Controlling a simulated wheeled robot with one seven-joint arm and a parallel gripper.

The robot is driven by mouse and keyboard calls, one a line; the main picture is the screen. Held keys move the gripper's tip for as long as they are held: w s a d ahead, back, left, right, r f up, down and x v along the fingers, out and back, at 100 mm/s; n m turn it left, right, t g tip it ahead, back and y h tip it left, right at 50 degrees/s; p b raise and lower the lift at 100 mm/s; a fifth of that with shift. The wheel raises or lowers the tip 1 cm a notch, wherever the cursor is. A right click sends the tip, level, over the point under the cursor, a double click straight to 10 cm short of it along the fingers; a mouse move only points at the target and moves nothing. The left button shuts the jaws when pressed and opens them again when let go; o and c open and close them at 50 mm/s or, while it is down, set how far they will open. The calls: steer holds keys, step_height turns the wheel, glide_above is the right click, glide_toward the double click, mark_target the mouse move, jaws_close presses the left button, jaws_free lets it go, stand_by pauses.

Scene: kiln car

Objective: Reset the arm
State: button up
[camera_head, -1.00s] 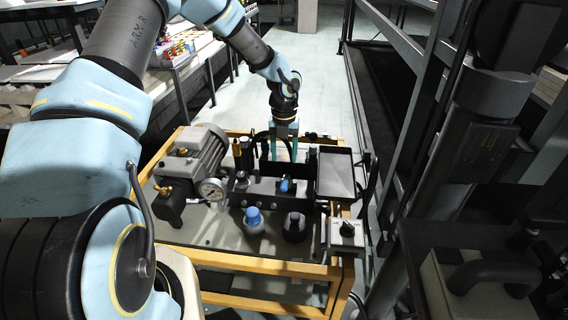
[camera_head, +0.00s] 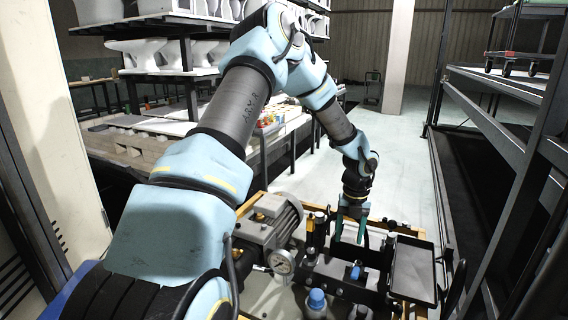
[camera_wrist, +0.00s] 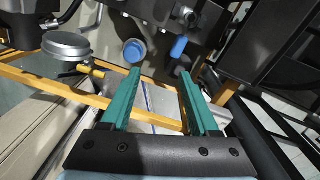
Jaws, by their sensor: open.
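My gripper (camera_head: 350,228) points down above the back of a yellow-framed cart in the head view. Its two green fingers also show in the wrist view (camera_wrist: 160,82), spread apart with nothing between them. In the wrist view the cart's yellow rail (camera_wrist: 95,98) passes behind the fingers. A blue-capped bottle (camera_head: 316,302) and a small blue part (camera_head: 356,272) stand on the cart, apart from the fingers. My arm reaches forward from the lower left, bent at the elbow.
The cart carries a grey motor (camera_head: 268,222), a round gauge (camera_head: 282,262) and a dark tray (camera_head: 413,270). A dark metal rack (camera_head: 500,130) stands at the right. Shelves of white ceramic ware (camera_head: 140,50) stand at the back left. Pale floor (camera_head: 405,170) lies clear beyond the cart.

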steer(key=s+a+r+m, duration=0.4)
steer(key=a+r+m, duration=0.1)
steer(key=a+m, duration=0.4)
steer(key=s+a+r+m+t+p, duration=0.1)
steer(key=s+a+r+m, duration=0.3)
steer(key=a+m, duration=0.6)
steer(key=s+a+r+m+p, duration=0.1)
steer(key=s+a+r+m, duration=0.3)
steer(key=a+r+m, duration=0.4)
steer(key=a+m, duration=0.2)
steer(key=m, duration=0.5)
steer(key=shift+s+m+t, duration=0.3)
steer(key=shift+m, duration=0.1)
steer(key=shift+r, duration=0.1)
